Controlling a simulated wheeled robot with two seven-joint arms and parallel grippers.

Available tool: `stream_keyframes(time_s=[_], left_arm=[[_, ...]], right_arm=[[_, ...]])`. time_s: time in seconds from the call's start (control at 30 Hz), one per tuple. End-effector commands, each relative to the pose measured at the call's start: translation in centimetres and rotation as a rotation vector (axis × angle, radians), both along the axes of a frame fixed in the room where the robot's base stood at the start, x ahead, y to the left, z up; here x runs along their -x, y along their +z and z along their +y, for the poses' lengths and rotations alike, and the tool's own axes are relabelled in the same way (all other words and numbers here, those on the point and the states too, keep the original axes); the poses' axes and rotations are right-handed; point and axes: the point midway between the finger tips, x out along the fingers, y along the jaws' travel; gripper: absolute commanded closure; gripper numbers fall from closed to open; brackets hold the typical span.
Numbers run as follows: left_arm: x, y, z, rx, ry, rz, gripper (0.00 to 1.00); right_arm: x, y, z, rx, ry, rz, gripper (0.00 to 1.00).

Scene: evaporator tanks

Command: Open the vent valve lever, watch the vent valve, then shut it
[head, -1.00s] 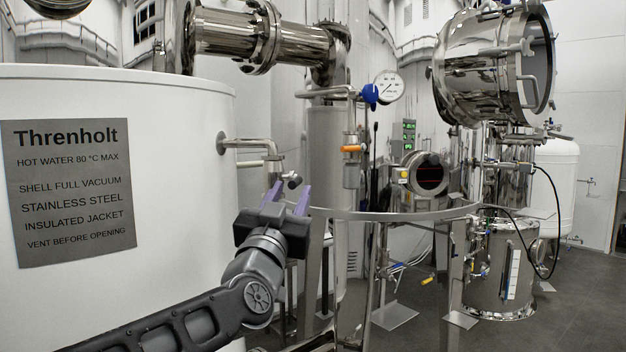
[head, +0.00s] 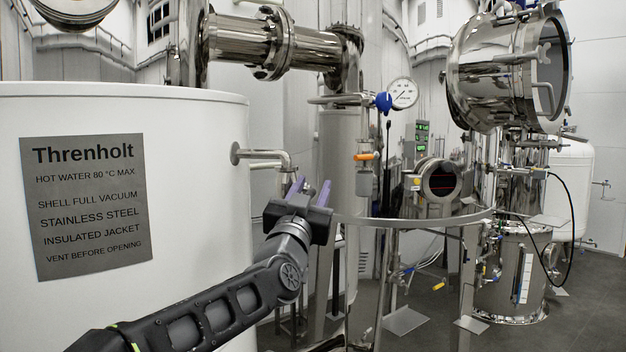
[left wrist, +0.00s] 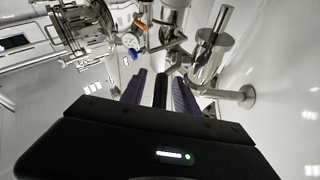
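My left gripper (head: 310,189) points up and away beside the white Threnholt tank, just below a bent steel pipe (head: 268,155) from its wall. The purple fingers stand apart, and the gripper is open. In the left wrist view the fingers (left wrist: 160,90) reach toward steel fittings, with a steel cylinder (left wrist: 212,48) to their right. A dark strip shows between the fingers; I cannot tell what it is. An orange handle (head: 365,157) and a blue fitting (head: 384,102) are farther right. My right gripper is out of view.
The white tank (head: 200,220) with its grey sign (head: 88,205) fills the left. A curved steel rail (head: 420,220) and its legs stand right of the gripper. A round gauge (head: 403,93) is behind. Grey floor (head: 590,310) is open at far right.

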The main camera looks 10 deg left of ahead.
Motion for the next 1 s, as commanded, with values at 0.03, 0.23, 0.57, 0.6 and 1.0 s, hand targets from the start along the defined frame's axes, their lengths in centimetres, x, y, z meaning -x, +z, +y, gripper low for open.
stream_keyframes(time_s=[0.03, 0.23, 0.57, 0.6, 1.0], left_arm=[[-0.46, 0.27, 0.01, -0.001, 0.001, 0.001, 0.63], [-0.86, 0.33, 0.03, 0.001, 0.001, 0.000, 0.63], [-0.83, 0.30, 0.01, 0.001, 0.001, 0.000, 0.79], [-0.82, 0.31, 0.01, 0.001, 0.001, 0.000, 0.82], [-0.84, 0.24, -0.03, 0.001, 0.000, 0.001, 1.00]], right_arm=[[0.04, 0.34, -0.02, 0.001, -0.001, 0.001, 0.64], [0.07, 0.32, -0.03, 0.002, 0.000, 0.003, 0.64], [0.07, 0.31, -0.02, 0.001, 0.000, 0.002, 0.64], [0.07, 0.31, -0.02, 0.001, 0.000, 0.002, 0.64], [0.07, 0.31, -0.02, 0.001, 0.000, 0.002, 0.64]])
